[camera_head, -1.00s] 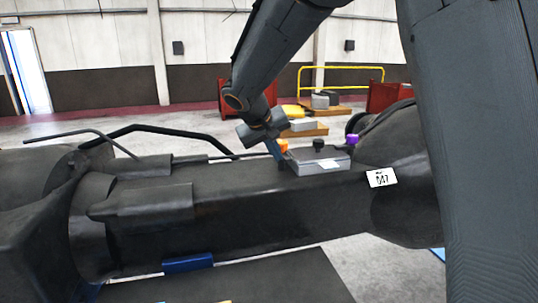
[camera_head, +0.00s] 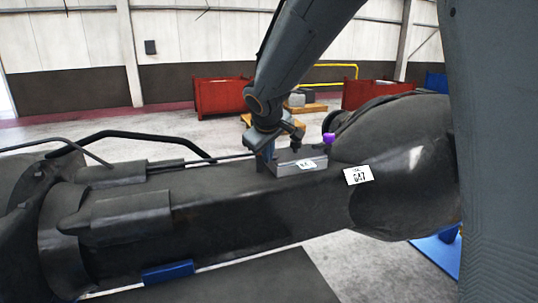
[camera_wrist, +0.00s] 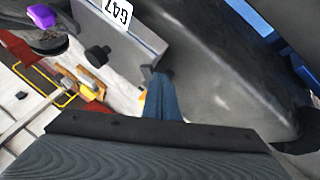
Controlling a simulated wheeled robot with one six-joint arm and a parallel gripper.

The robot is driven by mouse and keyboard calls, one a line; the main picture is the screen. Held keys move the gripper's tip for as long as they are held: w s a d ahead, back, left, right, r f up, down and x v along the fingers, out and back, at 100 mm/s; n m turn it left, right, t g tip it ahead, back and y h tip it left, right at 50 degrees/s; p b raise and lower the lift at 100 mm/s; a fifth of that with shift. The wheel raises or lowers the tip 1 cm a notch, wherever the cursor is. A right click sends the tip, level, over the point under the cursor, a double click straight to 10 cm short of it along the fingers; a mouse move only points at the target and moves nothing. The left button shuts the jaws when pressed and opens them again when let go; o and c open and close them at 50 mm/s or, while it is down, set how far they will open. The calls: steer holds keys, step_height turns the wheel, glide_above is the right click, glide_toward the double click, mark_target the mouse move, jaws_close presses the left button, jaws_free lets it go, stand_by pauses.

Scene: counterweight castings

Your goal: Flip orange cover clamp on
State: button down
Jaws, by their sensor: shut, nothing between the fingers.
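The orange clamp cannot be made out in either current view; my gripper probably hides it. The grey box (camera_head: 300,165) sits on top of the dark casting (camera_head: 230,210), with a white label on its front. The wrist view shows the box's grey side (camera_wrist: 145,38) and a black knob (camera_wrist: 98,55). A purple clamp (camera_head: 329,137) is at the box's far right; it also shows in the wrist view (camera_wrist: 42,14). My gripper (camera_head: 268,153) is at the box's left end, pointing down. Its blue fingers (camera_wrist: 165,98) are shut and empty, close by the box's edge.
A white tag (camera_head: 358,175) is on the casting's right part. Black bent bars (camera_head: 130,134) run along the casting's left side. Red bins (camera_head: 222,97) and a yellow rail (camera_head: 345,67) stand behind on open floor.

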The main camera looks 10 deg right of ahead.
steer(key=shift+w+d, duration=0.25)
steer(key=shift+d, duration=0.45)
steer(key=shift+b, duration=0.3)
steer(key=shift+s+a+f, duration=0.1)
steer(key=shift+s+a, duration=0.1)
steer(key=shift+s, duration=0.1)
steer(key=s, duration=0.1)
steer(key=s+b, duration=0.1)
steer(key=shift+s+a, duration=0.3)
steer(key=shift+a, duration=0.1)
steer(key=s+d+r+b, duration=0.1)
steer(key=s+d+r, duration=0.1)
steer(key=s+r, duration=0.4)
step_height(320, 180, up, 2)
steer(key=shift+d+r+b, duration=0.1)
steer(key=shift+d+b, duration=0.15)
steer(key=shift+b, duration=0.1)
